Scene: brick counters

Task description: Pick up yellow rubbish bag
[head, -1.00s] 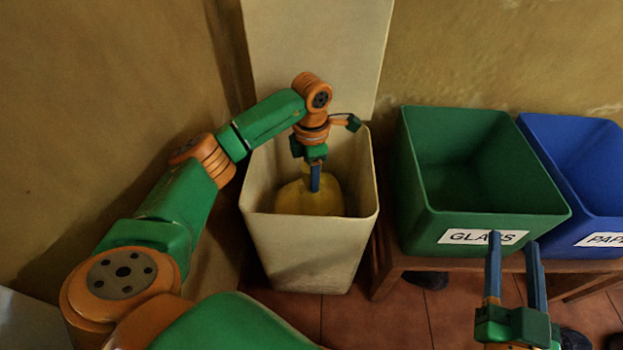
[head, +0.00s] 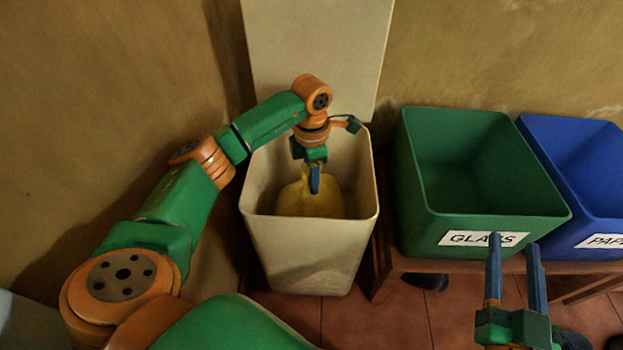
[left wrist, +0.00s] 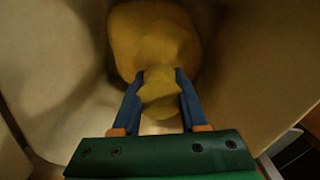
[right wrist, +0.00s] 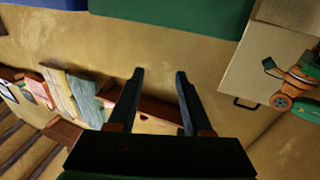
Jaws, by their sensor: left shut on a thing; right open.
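The yellow rubbish bag (head: 318,205) sits inside the tall cream bin (head: 308,245), low between its walls. My left gripper (head: 315,180) reaches down into this bin from above. In the left wrist view, the gripper (left wrist: 160,85) is shut on the narrow top of the yellow bag (left wrist: 153,38), with one blue finger on each side. The bag's underside is hidden, so I cannot tell whether it rests on the bin's floor. My right gripper (head: 515,250) is open and empty in front of the green bin; its spread fingers also show in the right wrist view (right wrist: 160,85).
The cream bin's lid (head: 318,50) stands upright against the wall. To the right, an open green bin (head: 490,200) labelled GLASS and a blue bin (head: 585,170) stand on a low wooden bench (head: 395,265). Tiled floor (head: 370,320) shows in front.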

